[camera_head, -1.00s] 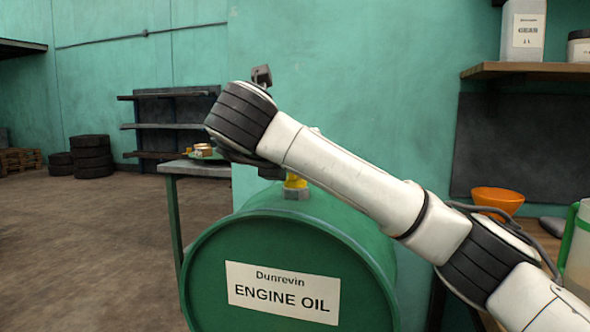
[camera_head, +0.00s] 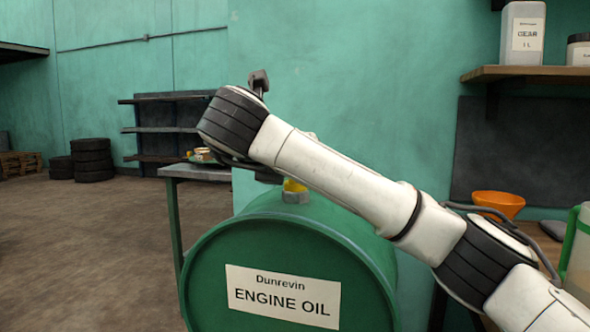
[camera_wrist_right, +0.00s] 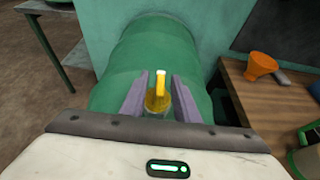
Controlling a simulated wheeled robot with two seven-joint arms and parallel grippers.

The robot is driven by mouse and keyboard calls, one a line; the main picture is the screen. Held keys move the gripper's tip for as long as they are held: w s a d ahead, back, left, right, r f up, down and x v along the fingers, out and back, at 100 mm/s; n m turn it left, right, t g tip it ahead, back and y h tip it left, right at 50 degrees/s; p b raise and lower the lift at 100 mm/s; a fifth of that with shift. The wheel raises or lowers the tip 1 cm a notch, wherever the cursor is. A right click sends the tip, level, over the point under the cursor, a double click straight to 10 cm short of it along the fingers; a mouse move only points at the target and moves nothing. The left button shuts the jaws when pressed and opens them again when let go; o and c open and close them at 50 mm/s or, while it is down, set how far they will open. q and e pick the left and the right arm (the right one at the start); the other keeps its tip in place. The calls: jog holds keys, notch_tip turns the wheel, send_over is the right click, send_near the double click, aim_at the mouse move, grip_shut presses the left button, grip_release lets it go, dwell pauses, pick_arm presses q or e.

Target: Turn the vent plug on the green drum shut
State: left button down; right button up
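The green drum (camera_head: 300,237) lies on its side with an "Engine Oil" label on its end. The yellow vent plug (camera_head: 295,186) sits on a grey neck on top of the drum, its upper part hidden by my right arm in the head view. In the right wrist view the plug (camera_wrist_right: 158,100) has an upright yellow handle. My right gripper (camera_wrist_right: 160,82) is open, with one finger on each side of the plug and visible gaps to the handle. Finger contact with the plug's base cannot be told. My left gripper is out of view.
A wooden bench (camera_wrist_right: 250,98) stands right of the drum with an orange funnel (camera_head: 498,203) and a jug (camera_head: 577,255). A grey-topped table (camera_head: 197,172) stands behind left. A shelf (camera_head: 530,73) holds containers.

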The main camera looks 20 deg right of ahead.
jog(key=shift+s+a+r, duration=0.1)
jog(key=v, duration=0.4)
jog(key=shift+r+b, duration=0.1)
jog(key=shift+b, duration=0.2)
jog(key=shift+s+a+r, duration=0.1)
jog(key=shift+s+a, duration=0.05)
jog(key=shift+s, duration=0.15)
jog(key=v, duration=0.4)
jog(key=shift+b, duration=0.3)
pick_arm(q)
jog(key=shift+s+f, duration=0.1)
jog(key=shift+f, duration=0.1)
pick_arm(e)
jog(key=shift+s+a+r, duration=0.1)
jog(key=shift+s+a, duration=0.3)
jog(key=shift+s, duration=0.1)
